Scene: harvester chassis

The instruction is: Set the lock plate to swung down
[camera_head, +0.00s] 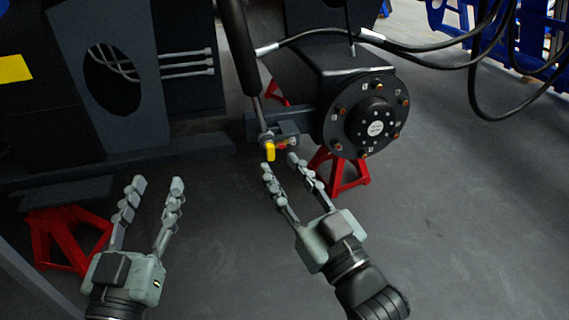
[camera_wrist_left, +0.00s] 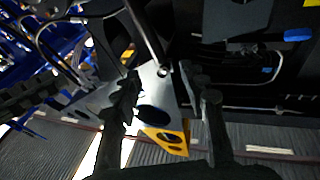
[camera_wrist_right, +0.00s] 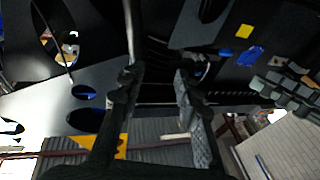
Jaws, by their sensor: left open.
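A small yellow piece (camera_head: 271,152) with a red bit beside it sits on the grey bracket at the lower end of the cylinder rod, left of the round hub. It looks like the lock plate, but its exact pose is too small to tell. My right gripper (camera_head: 281,164) is open just below and in front of it, its fingertips close to the bracket; contact cannot be told. Its two spread fingers also show in the right wrist view (camera_wrist_right: 156,76). My left gripper (camera_head: 158,184) is open and empty further left, over the floor, apart from the bracket.
The black hub (camera_head: 370,112) stands right of the bracket, with a red stand (camera_head: 342,174) below. Black hoses (camera_head: 425,50) loop at upper right. A dark chassis panel (camera_head: 115,80) fills the upper left, and another red stand (camera_head: 60,240) is at lower left. The right floor is clear.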

